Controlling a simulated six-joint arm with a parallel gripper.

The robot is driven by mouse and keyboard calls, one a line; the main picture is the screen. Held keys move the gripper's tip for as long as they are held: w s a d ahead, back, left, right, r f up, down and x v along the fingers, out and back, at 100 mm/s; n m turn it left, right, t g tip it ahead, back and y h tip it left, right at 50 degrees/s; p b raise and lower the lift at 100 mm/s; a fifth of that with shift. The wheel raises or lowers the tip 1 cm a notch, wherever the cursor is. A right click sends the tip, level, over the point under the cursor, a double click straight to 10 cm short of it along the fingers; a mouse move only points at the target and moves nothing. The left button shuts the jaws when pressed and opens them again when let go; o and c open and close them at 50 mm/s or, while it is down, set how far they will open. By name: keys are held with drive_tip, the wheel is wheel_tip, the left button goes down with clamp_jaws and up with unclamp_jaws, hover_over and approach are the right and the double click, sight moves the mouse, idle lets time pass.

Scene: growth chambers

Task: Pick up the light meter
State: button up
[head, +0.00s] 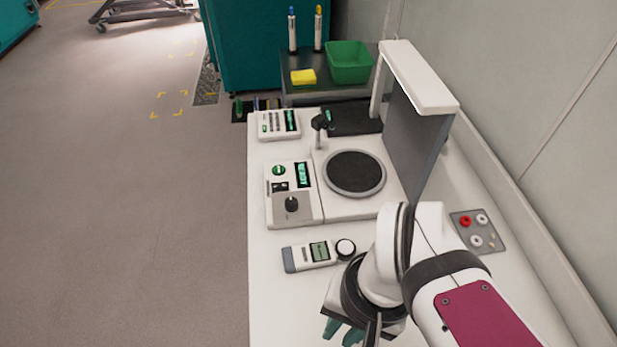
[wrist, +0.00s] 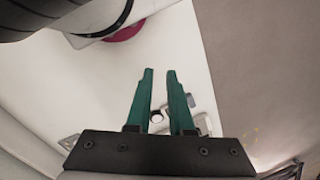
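The light meter (head: 312,254) lies on the white bench, a pale handheld body with a grey end at left, a greenish screen and a round white sensor (head: 345,249) at its right. My gripper (head: 342,332) is nearer the head camera than the meter, just right of its body in the picture and apart from it. In the wrist view the two teal fingers of my gripper (wrist: 160,75) stand apart with nothing held between them. The white sensor shows beyond the gap near their bases, and part of the meter (wrist: 202,124) shows beside the right finger.
A control unit with a knob (head: 292,193) and a round dark plate (head: 354,173) stand behind the meter. A grey panel with red and white knobs (head: 478,231) lies right of my arm. The bench (head: 282,310) is clear in front of the meter.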

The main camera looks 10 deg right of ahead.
drive_tip(key=o, duration=1.2)
drive_tip(key=m+h, duration=0.2)
drive_tip(key=m, duration=1)
hover_over(306, 254)
wheel_tip(306, 254, down, 8)
drive_tip(key=shift+w+f, duration=0.15)
drive_tip(key=shift+w, duration=0.1)
drive_tip(key=f, duration=1.3)
drive_tip(key=shift+s+f, duration=0.1)
drive_tip(key=shift+s, duration=0.15)
drive_tip(key=shift+c, duration=0.3)
